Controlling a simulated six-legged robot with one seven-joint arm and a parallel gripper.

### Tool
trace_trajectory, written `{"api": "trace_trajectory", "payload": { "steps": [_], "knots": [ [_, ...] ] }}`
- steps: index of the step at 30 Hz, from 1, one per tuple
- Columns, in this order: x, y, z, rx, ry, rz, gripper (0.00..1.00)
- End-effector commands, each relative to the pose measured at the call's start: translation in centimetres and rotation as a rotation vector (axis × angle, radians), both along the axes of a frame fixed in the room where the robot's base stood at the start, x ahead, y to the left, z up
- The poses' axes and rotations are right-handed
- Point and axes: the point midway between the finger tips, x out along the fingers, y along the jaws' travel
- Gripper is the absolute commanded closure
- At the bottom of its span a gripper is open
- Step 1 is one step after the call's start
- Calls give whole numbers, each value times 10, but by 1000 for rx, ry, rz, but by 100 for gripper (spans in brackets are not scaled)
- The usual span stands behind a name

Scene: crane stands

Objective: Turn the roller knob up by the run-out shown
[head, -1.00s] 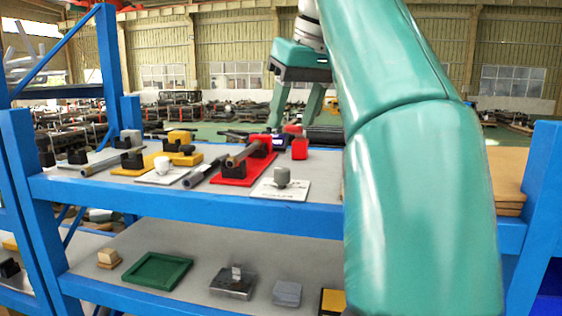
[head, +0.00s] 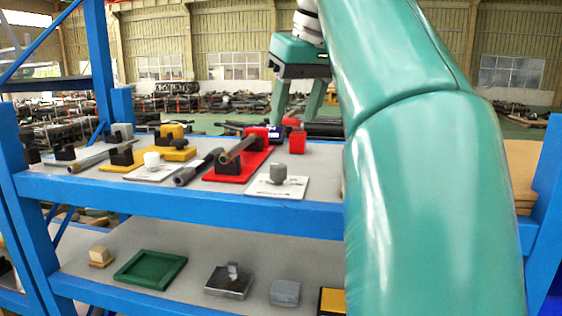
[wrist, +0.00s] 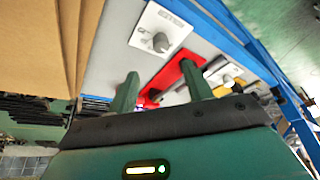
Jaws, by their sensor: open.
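A grey knob (head: 278,174) stands upright on a white plate (head: 262,188) at the front of the upper shelf. The knob also shows in the wrist view (wrist: 160,41), on its plate with dark print too small to read. To its left a dark tube rests on a red stand (head: 258,160). A small dark-blue display (head: 275,133) sits behind the stand; its reading cannot be made out. My gripper (head: 297,112) is open and empty, fingers pointing down, beyond the plate in the head view. In the wrist view the knob is above and between my fingers (wrist: 160,78), apart from them.
A second white plate with a white knob (head: 152,160) and a yellow stand (head: 150,163) are farther left. Brown boards (head: 520,170) are at the right. Blue posts (head: 545,200) frame the shelf. A green tray (head: 150,269) and metal blocks lie on the lower shelf.

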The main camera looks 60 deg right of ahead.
Motion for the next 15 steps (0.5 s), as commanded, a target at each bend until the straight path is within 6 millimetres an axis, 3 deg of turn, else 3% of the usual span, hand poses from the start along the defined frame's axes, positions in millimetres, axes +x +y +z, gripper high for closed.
{"api": "trace_trajectory", "payload": {
  "steps": [15],
  "knots": [
    [33, -13, -82, 3, 2, 3, 50]
  ]
}}
